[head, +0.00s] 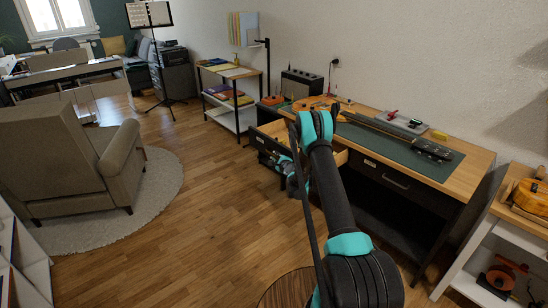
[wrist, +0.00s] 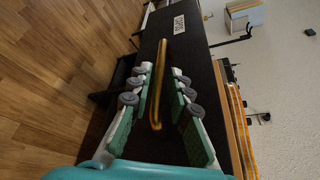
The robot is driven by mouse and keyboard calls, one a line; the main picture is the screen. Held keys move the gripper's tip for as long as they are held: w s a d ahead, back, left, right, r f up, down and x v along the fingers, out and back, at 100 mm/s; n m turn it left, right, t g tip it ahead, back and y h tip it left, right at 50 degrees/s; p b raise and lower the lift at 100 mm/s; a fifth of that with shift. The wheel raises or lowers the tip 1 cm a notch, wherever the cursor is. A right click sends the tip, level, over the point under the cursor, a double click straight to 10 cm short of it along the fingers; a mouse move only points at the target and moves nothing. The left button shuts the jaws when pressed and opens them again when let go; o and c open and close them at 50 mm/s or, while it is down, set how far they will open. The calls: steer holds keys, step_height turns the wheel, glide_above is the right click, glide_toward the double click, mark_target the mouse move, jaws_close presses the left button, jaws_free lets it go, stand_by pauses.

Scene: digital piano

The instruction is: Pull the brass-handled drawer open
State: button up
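The brass handle (wrist: 156,90) is a long bar on the dark drawer front (wrist: 185,62), which has a small white label (wrist: 179,24). In the wrist view my gripper (wrist: 161,72) has its two green-padded fingers apart, one on each side of the handle, with a gap visible. In the head view the drawer stands partly out of the workbench, with pale wood of its side (head: 341,158) showing.
The workbench (head: 468,165) holds a green mat with a guitar neck and tools. A shelf cart (head: 233,73) stands behind left. The floor (head: 205,205) left of the bench is clear up to the armchair (head: 70,165).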

steer(key=shift+v, duration=2.75)
steer(key=s+a+r+n+g, duration=0.1)
steer(key=s+r+n, duration=0.2)
steer(key=r, duration=0.3)
steer(key=s+r+n+g, duration=0.2)
steer(key=s+r+n, duration=0.1)
steer(key=s+r, duration=0.15)
steer(key=s+r+n+g, duration=0.3)
steer(key=s+r+n, duration=0.45)
steer(key=s, duration=0.75)
steer(key=s+d+n+g+h, duration=0.2)
steer(key=s+d+n, duration=0.2)
steer(key=s, duration=1.3)
steer(key=s+d+f+n+g+h, duration=0.1)
steer(key=s+d+n+g+h, duration=0.1)
steer(key=s, duration=1.6)
steer(key=shift+s+d+n+g+h, duration=0.35)
steer(key=shift+d+n, duration=0.5)
steer(key=shift+d, duration=0.35)
